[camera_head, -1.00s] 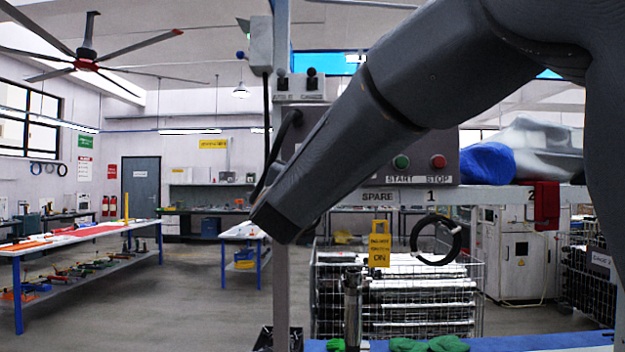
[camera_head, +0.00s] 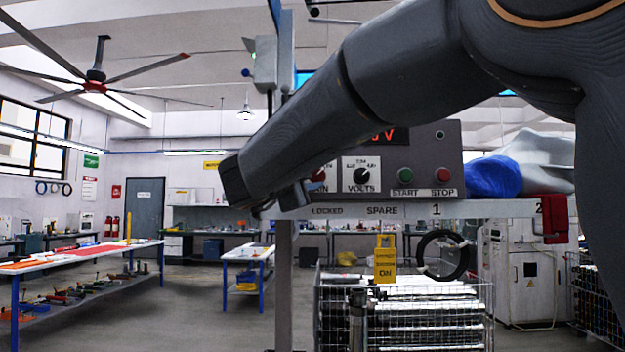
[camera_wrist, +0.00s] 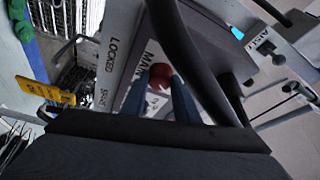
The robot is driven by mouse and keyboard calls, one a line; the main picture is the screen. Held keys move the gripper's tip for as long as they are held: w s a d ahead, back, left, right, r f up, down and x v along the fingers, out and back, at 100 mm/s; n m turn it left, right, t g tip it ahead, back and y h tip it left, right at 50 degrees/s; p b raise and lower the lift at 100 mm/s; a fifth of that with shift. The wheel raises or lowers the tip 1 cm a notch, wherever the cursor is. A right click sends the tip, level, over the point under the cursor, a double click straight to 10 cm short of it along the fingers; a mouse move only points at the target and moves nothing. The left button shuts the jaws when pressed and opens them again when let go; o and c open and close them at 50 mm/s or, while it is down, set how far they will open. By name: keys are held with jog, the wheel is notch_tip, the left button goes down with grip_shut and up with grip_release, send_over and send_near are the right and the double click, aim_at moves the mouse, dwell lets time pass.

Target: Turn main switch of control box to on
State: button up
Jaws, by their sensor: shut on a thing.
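The grey control box (camera_head: 451,147) stands on a shelf right of centre in the head view. It has a lit red display (camera_head: 385,135), a VOLTS dial (camera_head: 361,175), a green START button (camera_head: 404,174) and a red STOP button (camera_head: 442,174). Part of the red main switch (camera_head: 318,174) shows beside my arm, next to an ON mark. In the wrist view my gripper (camera_wrist: 159,84) has its two blue-grey fingers around the red knob of the main switch (camera_wrist: 160,71), by the MAIN label. The gripper is shut on this knob. My arm hides the box's left part in the head view.
The shelf edge (camera_head: 480,208) carries LOCKED and SPARE labels. A yellow tag (camera_head: 385,259) and a black coil (camera_head: 441,256) hang below it. A blue bundle (camera_head: 492,177) lies right of the box. A dark cable (camera_wrist: 192,50) passes close to the fingers.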

jog(key=shift+m+g, duration=0.3)
jog(key=shift+m, duration=0.3)
jog(key=o, duration=1.1)
jog(key=shift+c, duration=0.2)
jog(key=shift+r, duration=0.1)
jog(key=b+v, duration=0.2)
jog(key=v, duration=0.5)
jog(key=shift+s+a, duration=0.25)
jog(key=shift+s, duration=0.1)
